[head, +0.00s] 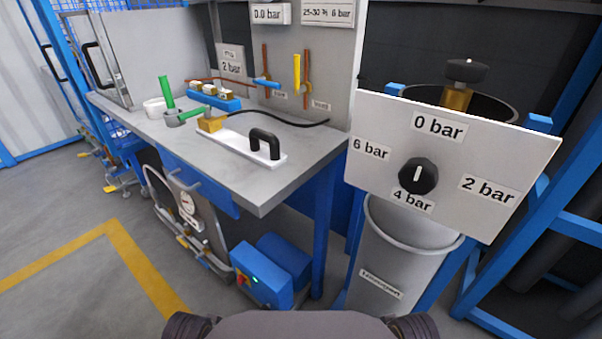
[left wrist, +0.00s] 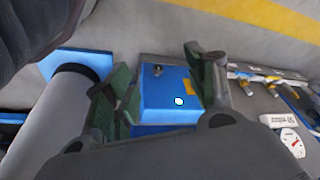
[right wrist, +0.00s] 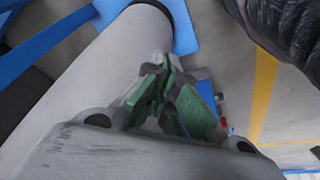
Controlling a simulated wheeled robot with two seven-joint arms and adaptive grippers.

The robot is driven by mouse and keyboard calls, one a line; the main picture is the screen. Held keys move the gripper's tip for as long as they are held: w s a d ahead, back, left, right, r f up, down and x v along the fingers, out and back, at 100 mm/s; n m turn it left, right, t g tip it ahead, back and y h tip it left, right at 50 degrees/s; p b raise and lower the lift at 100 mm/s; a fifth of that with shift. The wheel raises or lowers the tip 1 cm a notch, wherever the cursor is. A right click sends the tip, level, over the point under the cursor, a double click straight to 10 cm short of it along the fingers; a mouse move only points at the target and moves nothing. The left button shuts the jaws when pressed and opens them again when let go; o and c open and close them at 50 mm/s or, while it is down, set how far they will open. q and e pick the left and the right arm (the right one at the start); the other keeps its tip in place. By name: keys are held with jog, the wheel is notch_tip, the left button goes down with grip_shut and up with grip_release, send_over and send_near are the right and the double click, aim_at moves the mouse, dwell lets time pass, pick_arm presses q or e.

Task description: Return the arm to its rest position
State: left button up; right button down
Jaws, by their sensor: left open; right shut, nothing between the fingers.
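Neither gripper shows in the head view. In the left wrist view my left gripper (left wrist: 152,82) is open and empty, its green-padded fingers spread apart. A blue box (left wrist: 165,95) shows beyond and between those fingers; I see no contact with it. In the right wrist view my right gripper (right wrist: 168,82) has its green-padded fingers together with nothing held. It hangs in front of a grey cylinder (right wrist: 95,75). Most of both arms is outside the head view.
A grey workbench (head: 262,195) with a green-handled fitting (head: 167,93) and a black-handled white plate (head: 265,150) stands at left. A dial panel (head: 465,150) sits above a grey cylinder (head: 395,270) at right. A blue box (head: 262,275) is on the floor. Open floor lies left.

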pick_arm(q)
jog(key=shift+w+f+p, duration=0.1)
jog(key=shift+f+p, duration=0.1)
jog(key=shift+p, duration=0.85)
pick_arm(e)
jog(key=shift+w+f, duration=0.15)
jog(key=shift+f, duration=0.05)
pick_arm(q)
jog(key=shift+f+p, duration=0.1)
jog(key=shift+p, duration=0.25)
pick_arm(e)
jog(key=shift+f, duration=0.1)
pick_arm(q)
jog(key=f+p, duration=0.1)
jog(key=p, duration=0.2)
pick_arm(e)
jog(key=shift+f, duration=0.5)
pick_arm(q)
jog(key=shift+f+p, duration=0.2)
jog(key=shift+p, duration=0.75)
pick_arm(e)
jog(key=shift+f, duration=0.2)
